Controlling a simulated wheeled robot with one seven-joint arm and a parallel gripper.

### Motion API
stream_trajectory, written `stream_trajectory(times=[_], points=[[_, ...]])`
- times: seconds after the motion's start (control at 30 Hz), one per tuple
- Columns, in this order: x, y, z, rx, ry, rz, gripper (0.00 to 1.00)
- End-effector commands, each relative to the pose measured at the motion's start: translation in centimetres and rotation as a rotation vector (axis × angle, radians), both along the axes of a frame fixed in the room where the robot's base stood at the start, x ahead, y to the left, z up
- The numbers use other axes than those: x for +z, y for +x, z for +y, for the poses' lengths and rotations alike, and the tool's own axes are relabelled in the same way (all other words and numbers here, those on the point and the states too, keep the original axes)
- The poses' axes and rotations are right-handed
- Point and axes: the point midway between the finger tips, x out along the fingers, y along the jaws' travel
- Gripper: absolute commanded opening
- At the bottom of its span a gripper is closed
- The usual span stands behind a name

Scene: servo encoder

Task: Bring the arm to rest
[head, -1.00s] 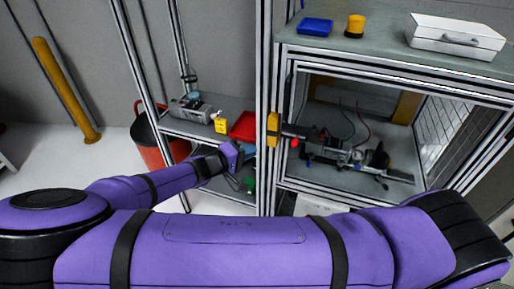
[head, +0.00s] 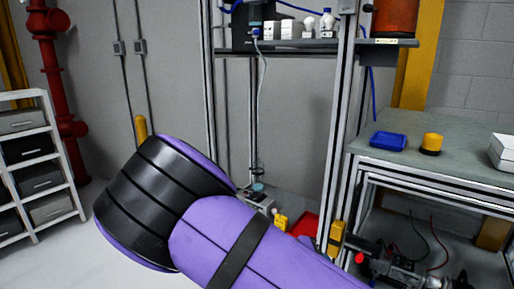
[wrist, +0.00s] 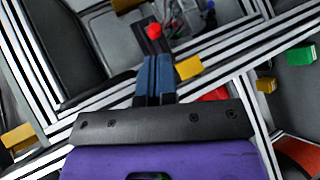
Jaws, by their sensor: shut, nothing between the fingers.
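My purple arm (head: 270,245) fills the lower middle of the head view, with a black-ringed joint at its left end. My gripper (wrist: 156,62) shows only in the wrist view. Its two blue fingers are together with nothing between them. Past the fingertips in that view is a red knob (wrist: 154,31) on the machine in the frame; I cannot tell the exact gap. In the head view the gripper is out of sight.
A white drawer rack (head: 35,165) stands at the left.

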Motion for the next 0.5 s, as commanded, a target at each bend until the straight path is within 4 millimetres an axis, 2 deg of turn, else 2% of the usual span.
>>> stream_trajectory(times=[0.27,0.5], points=[[3.0,-1.6,-2.1,-0.132,0.255,0.104,0.0],[6.7,-2.9,-3.4,-0.194,0.471,0.154,0.0]])
